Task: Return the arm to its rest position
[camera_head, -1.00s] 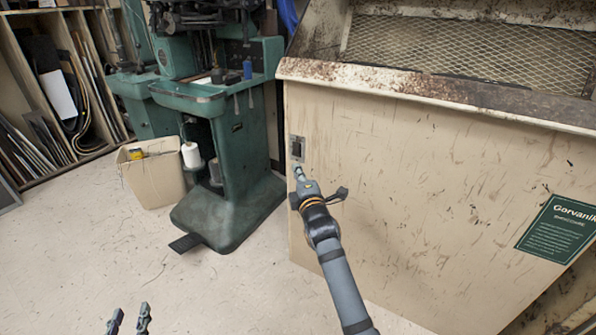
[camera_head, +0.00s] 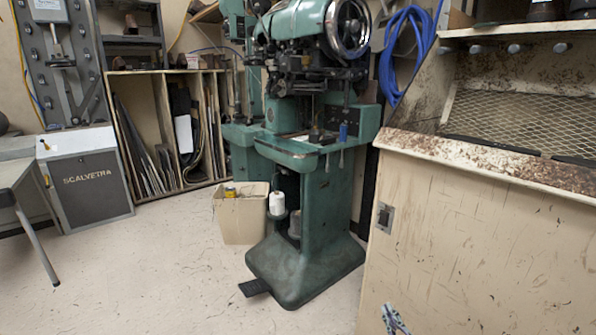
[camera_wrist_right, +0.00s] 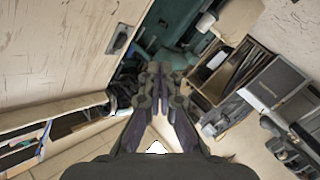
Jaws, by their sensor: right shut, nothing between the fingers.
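My right gripper (camera_head: 393,320) shows only as a small tip at the bottom edge of the head view, in front of the beige cabinet (camera_head: 470,240). In the right wrist view the right gripper (camera_wrist_right: 159,72) has its fingers together with nothing between them. It is apart from the cabinet's wall switch (camera_head: 385,217), which also shows in the wrist view (camera_wrist_right: 121,38). The rest of my right arm is out of the head view. My left gripper is not seen in the head view.
The green stitching machine (camera_head: 315,190) stands left of the cabinet, with a pedal (camera_head: 255,288) at its foot. A cardboard bin (camera_head: 241,215) stands beside it. A grey SCALVETRA cabinet (camera_head: 90,180) and a table (camera_head: 15,180) are at left. The floor (camera_head: 150,280) in front is clear.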

